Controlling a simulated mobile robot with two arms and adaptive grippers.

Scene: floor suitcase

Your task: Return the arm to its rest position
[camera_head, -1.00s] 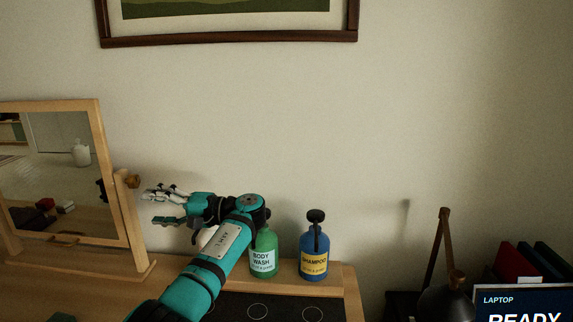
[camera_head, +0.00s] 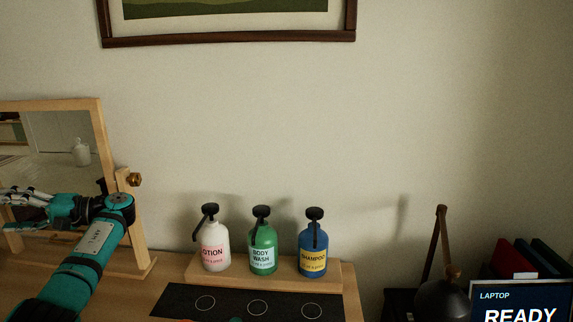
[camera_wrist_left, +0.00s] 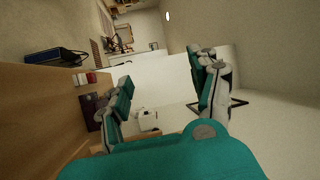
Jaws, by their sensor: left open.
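My left gripper (camera_head: 22,208) is at the left edge of the head view, in front of the wooden-framed mirror. Its fingers are spread open and hold nothing. In the left wrist view the two fingers of the left gripper (camera_wrist_left: 165,95) stand apart with nothing between them. My teal left arm comes up from the lower left of the head view. My right gripper is not in view.
Lotion (camera_head: 215,246), body wash (camera_head: 262,243) and shampoo (camera_head: 313,246) bottles stand upright on a wooden riser (camera_head: 335,277) behind a dark mat (camera_head: 180,300). The mirror (camera_head: 60,150) stands left. A lamp (camera_head: 440,265) and laptop (camera_head: 520,302) are right.

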